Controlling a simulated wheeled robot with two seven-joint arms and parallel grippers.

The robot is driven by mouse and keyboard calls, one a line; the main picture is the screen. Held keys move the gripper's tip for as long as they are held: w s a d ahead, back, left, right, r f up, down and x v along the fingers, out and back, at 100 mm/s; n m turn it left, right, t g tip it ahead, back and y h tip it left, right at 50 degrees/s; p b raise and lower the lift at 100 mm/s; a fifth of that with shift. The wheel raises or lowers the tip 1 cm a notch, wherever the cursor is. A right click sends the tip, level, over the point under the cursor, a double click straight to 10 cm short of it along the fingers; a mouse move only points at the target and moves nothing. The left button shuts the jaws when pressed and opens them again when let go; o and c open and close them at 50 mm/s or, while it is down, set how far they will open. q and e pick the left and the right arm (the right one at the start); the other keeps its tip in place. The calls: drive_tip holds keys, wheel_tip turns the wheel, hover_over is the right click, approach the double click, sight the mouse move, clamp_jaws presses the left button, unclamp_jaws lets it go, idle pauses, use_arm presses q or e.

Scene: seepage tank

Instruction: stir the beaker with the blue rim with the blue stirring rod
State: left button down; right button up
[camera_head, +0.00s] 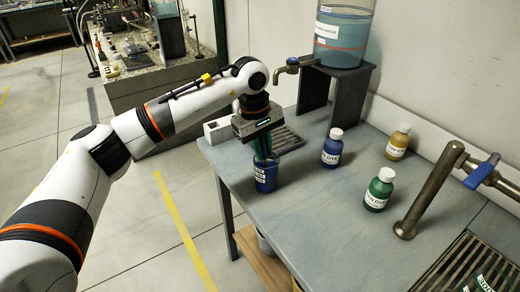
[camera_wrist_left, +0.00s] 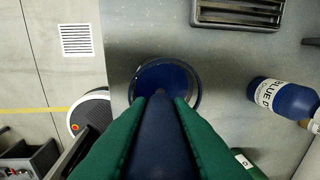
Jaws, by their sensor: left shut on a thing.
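The blue beaker (camera_head: 266,177) with a white label stands near the left edge of the grey bench. In the left wrist view its round rim (camera_wrist_left: 196,92) shows from above, with dark blue inside. My left gripper (camera_head: 264,153) is right above the beaker, pointing down. In the left wrist view its green fingers are shut on the dark blue stirring rod (camera_wrist_left: 160,135). The rod reaches over the beaker's mouth. Its lower end is hidden, so I cannot tell how deep it sits. My right gripper is out of view.
A blue dye bottle (camera_head: 332,148), a green one (camera_head: 379,190) and a yellow one (camera_head: 398,142) stand to the right. A tank (camera_head: 342,35) on a dark stand with a tap is behind. A metal pipe (camera_head: 430,190) rises at the right.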

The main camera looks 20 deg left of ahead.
use_arm(q)
drive_tip(key=shift+w+a, duration=0.15)
drive_tip(key=shift+a, duration=0.25)
drive_tip(key=shift+r, duration=0.1)
wheel_tip(320, 180, up, 8)
drive_tip(key=a+p, duration=0.1)
drive_tip(key=p, duration=0.3)
drive_tip(key=shift+s+p, duration=0.25)
drive_tip(key=shift+p, duration=0.15)
drive_tip(key=shift+r, duration=0.1)
idle(0.4)
wheel_tip(320, 180, up, 5)
drive_tip(key=p, duration=0.3)
